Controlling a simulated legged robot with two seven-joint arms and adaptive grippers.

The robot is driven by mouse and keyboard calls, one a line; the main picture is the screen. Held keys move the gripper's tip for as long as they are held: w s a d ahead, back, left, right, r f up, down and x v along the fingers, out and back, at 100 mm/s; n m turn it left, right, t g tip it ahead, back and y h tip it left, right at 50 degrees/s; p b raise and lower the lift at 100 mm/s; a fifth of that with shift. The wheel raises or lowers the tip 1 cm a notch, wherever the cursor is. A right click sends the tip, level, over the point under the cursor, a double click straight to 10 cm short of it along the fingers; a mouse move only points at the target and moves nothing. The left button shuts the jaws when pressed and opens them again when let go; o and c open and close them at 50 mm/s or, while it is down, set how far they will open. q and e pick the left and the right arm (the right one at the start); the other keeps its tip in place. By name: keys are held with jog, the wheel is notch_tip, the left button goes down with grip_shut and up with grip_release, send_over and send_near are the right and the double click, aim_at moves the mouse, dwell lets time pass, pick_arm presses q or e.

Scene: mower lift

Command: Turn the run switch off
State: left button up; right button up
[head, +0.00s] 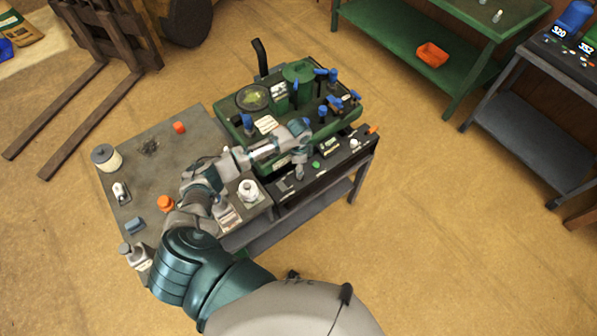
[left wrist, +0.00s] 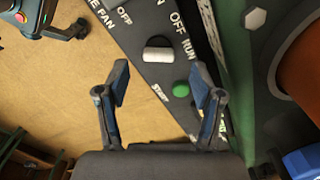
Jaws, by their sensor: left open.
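The black control panel (head: 335,160) runs along the front of the green machine (head: 290,100) on the bench. In the left wrist view the panel (left wrist: 158,22) carries the printed words OFF, RUN, FAN and START. The run switch (left wrist: 157,53) is a pale grey, rounded bar beside the OFF RUN lettering; its setting is unclear. A green button (left wrist: 181,89) sits near it, close to the right finger. My left gripper (left wrist: 160,82) is open and empty, with its fingers spread below the switch and apart from it. In the head view the left gripper (head: 299,165) hangs over the panel. My right gripper is not shown.
Blue-handled valves (head: 322,113) stand on the machine. The grey bench (head: 195,140) holds a white spool (head: 106,158), orange caps and bottles near my arm. A green table (head: 410,45) and dark table (head: 530,120) stand to the right, with open floor between.

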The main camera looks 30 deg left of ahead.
pick_arm(q)
notch_tip(320, 180, down, 4)
jog(key=shift+s+f, duration=0.1)
jog(key=shift+f, duration=0.1)
jog(key=c, duration=1.1)
